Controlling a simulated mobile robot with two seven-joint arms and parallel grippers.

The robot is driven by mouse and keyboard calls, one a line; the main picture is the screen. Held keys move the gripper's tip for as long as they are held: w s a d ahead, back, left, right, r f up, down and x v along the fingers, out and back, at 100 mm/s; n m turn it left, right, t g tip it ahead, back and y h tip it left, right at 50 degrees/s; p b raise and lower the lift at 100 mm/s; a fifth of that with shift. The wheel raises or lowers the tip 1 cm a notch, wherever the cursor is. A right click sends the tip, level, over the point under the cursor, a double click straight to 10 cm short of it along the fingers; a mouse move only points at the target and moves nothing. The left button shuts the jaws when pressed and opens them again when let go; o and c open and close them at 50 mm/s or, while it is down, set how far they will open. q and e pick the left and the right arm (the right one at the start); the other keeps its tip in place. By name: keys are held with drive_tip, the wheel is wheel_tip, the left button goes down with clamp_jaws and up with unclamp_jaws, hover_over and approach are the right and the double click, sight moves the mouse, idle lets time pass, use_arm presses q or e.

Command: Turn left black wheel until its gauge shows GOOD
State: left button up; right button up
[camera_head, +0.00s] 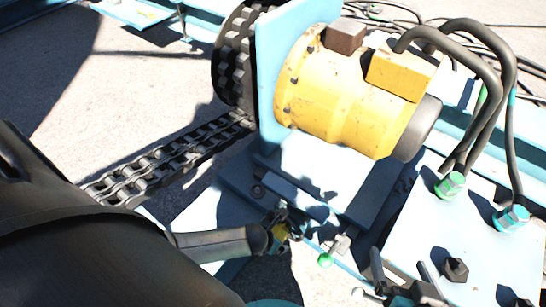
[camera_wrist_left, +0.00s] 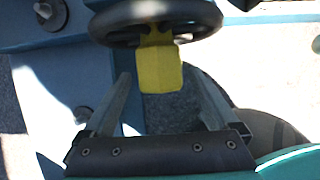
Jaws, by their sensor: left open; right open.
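In the left wrist view a black wheel (camera_wrist_left: 205,14) shows at the top, cut off by the frame edge. A yellow tag (camera_wrist_left: 160,72) hangs from its middle. My left gripper (camera_wrist_left: 160,76) is open, with one finger on each side of the tag and the wheel just beyond the tips. I cannot tell whether they touch. In the head view a small yellow and black part (camera_head: 280,235) sits at the end of my left arm; wheel and fingers are hard to separate there. My right gripper (camera_head: 400,262) is open and empty at the bottom right. I see no readable gauge.
A yellow motor (camera_head: 345,95) on a light blue mount stands at the centre, with a chain (camera_head: 170,160) running left from its sprocket. A green-tipped lever (camera_head: 328,258) is between the grippers. Black hoses (camera_head: 500,90) reach the blue plate (camera_head: 450,225) on the right.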

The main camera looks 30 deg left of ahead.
use_arm(q)
clamp_jaws()
idle(0.8)
